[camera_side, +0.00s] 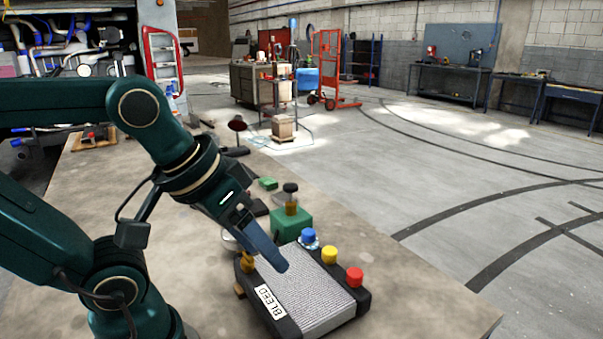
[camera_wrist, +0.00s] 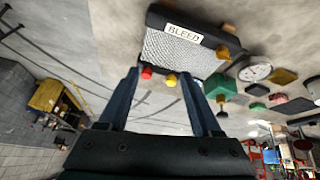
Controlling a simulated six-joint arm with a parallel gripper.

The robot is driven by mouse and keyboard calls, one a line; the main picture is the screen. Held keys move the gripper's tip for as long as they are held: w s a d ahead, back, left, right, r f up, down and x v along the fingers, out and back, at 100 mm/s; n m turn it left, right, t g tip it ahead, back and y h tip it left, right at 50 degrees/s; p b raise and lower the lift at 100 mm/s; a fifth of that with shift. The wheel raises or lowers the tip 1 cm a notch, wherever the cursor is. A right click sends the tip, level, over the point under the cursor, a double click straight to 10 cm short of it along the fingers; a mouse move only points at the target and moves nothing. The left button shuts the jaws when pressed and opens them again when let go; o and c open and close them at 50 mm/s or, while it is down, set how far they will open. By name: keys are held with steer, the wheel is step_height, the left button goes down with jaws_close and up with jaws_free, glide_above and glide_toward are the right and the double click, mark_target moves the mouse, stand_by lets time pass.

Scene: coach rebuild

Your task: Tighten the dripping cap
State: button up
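A flat radiator (camera_side: 312,298) with a ribbed silver face, dark end tanks and a BLEED label lies on the bench. Three caps line its far right side: blue (camera_side: 308,236), yellow (camera_side: 329,254) and red (camera_side: 354,277). A pale ring shows at the blue cap's base. A brass fitting (camera_side: 247,262) is at the left corner. My gripper (camera_side: 281,266) points down over the silver face; its contact with it cannot be told. In the wrist view, my gripper (camera_wrist: 162,75) is open, with red (camera_wrist: 147,73) and yellow (camera_wrist: 171,79) caps between the fingers. Blue is not visible there.
A green block (camera_side: 291,222) with a dark-topped piece stands just behind the blue cap. A round gauge (camera_wrist: 255,72) and several small blocks lie nearby. A dark lamp (camera_side: 236,130) is farther back. The bench right of the caps is clear up to its edge.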

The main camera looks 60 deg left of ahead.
steer(key=w+a+r+n+g, duration=0.1)
steer(key=w+a+r+n, duration=0.1)
steer(key=w+r+n, duration=0.25)
steer(key=n+g, duration=0.4)
steer(key=n, duration=0.5)
glide_above(309, 232)
steer(key=shift+m, duration=0.25)
step_height(309, 232, down, 10)
steer(key=shift+w+r, duration=0.1)
steer(key=shift+r, duration=0.1)
steer(key=shift+a+f+g, duration=0.1)
steer(key=shift+f+g, duration=0.2)
steer(key=shift+f, duration=2.45)
jaws_close()
